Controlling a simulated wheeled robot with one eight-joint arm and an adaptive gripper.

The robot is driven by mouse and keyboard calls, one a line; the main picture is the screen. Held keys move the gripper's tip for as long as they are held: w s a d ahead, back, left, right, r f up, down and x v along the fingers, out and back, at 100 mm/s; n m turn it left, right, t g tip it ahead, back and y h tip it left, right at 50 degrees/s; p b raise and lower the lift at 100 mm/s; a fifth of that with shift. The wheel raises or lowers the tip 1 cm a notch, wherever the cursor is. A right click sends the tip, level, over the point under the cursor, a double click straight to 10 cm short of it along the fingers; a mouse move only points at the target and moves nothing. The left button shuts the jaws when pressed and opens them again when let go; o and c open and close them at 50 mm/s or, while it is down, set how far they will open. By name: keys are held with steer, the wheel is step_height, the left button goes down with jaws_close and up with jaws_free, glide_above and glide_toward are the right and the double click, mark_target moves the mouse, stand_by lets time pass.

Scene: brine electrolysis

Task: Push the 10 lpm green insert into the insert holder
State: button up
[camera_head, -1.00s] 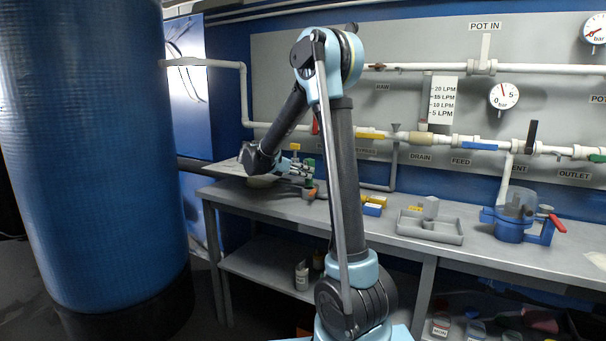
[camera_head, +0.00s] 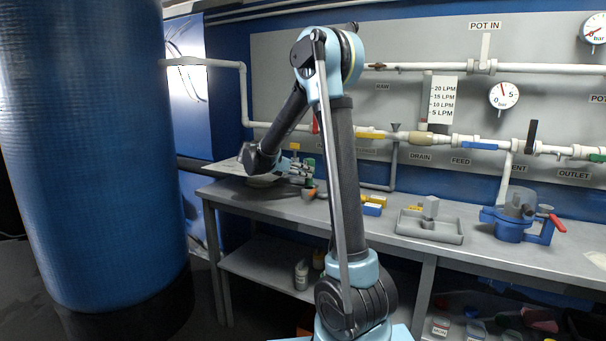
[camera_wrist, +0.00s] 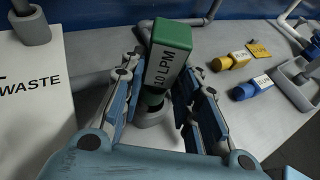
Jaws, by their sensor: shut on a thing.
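The green insert (camera_wrist: 168,52), labelled 10 LPM, stands between the fingers of my gripper (camera_wrist: 167,88) in the wrist view, leaning a little. My gripper is shut on it. The insert's lower end is over a light grey round holder (camera_wrist: 153,134) on the bench. The fingers and the insert partly hide that holder, so I cannot tell how deep the insert sits. In the head view my gripper (camera_head: 300,170) is at the left end of the bench, and the green insert (camera_head: 311,163) is small there.
Yellow (camera_wrist: 231,61) and blue (camera_wrist: 252,87) inserts lie to the right on the bench (camera_wrist: 215,105). A WASTE-labelled panel (camera_wrist: 30,95) is at left. Further right, a grey tray (camera_head: 453,238) and a blue filter housing (camera_head: 512,228) stand on the bench. Pipes run along the wall behind.

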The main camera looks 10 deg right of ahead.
mark_target(306, 180)
steer(key=shift+f, duration=1.9)
stand_by(4.7)
steer(key=shift+r, duration=0.2)
stand_by(1.2)
